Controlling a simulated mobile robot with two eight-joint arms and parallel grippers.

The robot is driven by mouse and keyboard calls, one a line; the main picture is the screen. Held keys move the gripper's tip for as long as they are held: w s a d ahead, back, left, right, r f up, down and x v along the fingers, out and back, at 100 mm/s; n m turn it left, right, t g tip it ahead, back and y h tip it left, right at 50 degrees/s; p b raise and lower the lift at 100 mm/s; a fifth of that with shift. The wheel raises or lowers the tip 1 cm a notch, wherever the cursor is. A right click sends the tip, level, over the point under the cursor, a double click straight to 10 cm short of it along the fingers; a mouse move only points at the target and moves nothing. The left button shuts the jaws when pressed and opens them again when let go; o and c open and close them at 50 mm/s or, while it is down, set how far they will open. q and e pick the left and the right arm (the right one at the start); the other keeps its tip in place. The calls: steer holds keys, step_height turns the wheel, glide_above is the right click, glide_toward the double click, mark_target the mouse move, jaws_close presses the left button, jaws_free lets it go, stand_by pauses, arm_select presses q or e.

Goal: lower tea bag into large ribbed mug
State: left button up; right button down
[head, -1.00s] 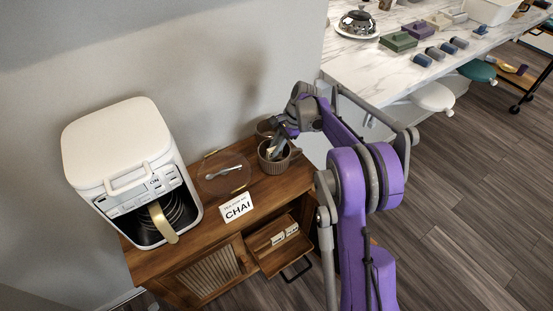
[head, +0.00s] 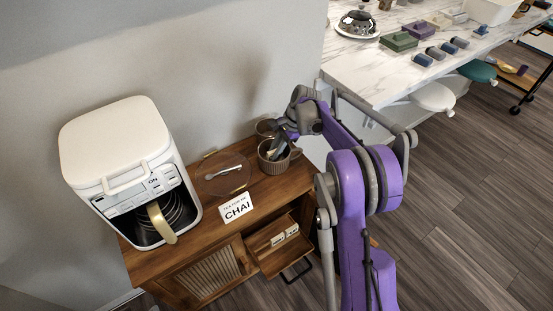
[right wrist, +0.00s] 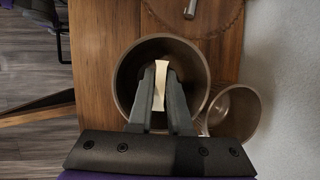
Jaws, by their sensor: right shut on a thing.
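The large ribbed mug (head: 270,163) is brown and stands upright on the right end of the wooden cabinet top. It also shows from above in the right wrist view (right wrist: 124,83), with a dark interior. My right gripper (head: 273,151) reaches down into the mug's mouth. In the right wrist view the right gripper (right wrist: 160,72) is shut on a pale tea bag (right wrist: 160,84), which is held upright between the fingertips over the opening. Whether the tea bag touches the mug's bottom is hidden. My left gripper is not in view.
A glass cup (right wrist: 235,110) stands right beside the mug. A round glass plate with tongs (head: 222,174), a CHAI sign (head: 236,208) and a white coffee maker (head: 115,145) share the cabinet top (head: 215,235). An open drawer (head: 271,262) holds several pale packets.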

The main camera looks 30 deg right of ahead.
steer(key=shift+f+b, duration=0.3)
steer(key=shift+f, duration=0.2)
steer(key=c, duration=0.8)
jaws_free()
steer(key=shift+o, duration=0.2)
